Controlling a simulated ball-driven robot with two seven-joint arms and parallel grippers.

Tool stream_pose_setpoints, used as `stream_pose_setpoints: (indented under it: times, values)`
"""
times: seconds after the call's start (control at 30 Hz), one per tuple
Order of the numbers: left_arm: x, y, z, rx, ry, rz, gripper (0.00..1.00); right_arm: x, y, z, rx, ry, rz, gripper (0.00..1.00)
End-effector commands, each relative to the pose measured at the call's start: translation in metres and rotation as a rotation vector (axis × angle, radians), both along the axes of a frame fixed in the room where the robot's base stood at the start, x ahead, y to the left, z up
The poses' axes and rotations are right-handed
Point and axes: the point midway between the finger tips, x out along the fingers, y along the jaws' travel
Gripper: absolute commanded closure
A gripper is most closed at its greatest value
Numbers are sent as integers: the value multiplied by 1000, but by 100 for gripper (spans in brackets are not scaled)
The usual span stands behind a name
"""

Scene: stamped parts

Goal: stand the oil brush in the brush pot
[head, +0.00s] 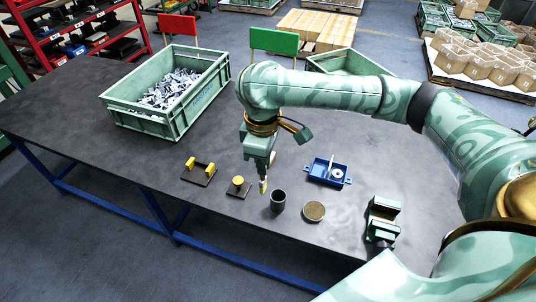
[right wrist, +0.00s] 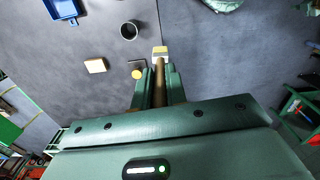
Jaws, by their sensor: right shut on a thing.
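The brush pot (head: 278,202) is a dark open cylinder upright on the table; it also shows in the right wrist view (right wrist: 129,30), with its mouth open. My right gripper (head: 262,166) is shut on the oil brush (head: 263,186). In the right wrist view, the brush's brown handle (right wrist: 160,78) lies between the fingers and its pale bristle end points away from the gripper. In the head view the bristles point down, just left of the pot and apart from it. Most of the handle is hidden by the fingers. My left gripper is not in view.
Left of the pot are a plate with a yellow knob (head: 238,181) and one with two yellow blocks (head: 201,168). A brown disc (head: 314,211), a blue tray (head: 341,180) and a green vise (head: 382,221) stand to the right. A green crate (head: 149,124) holds metal parts.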

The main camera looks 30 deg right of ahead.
Motion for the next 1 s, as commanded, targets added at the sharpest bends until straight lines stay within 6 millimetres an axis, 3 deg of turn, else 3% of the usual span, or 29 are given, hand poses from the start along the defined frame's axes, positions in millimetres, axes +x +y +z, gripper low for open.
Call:
stream_pose_setpoints:
  times: [0.03, 0.23, 0.5, 0.7, 1.0]
  values:
    - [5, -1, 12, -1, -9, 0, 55, 9, -3, 2, 0, 5, 122, 100]
    - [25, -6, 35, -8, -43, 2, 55, 39, -25, -20, 4, 5, 706, 100]
    - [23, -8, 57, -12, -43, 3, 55, 50, -60, -60, 7, 5, 1365, 100]
    - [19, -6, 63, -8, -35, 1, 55, 48, -74, -78, 6, 3, 1606, 100]
    - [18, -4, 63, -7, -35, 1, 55, 48, -77, -82, 4, 3, 1654, 100]
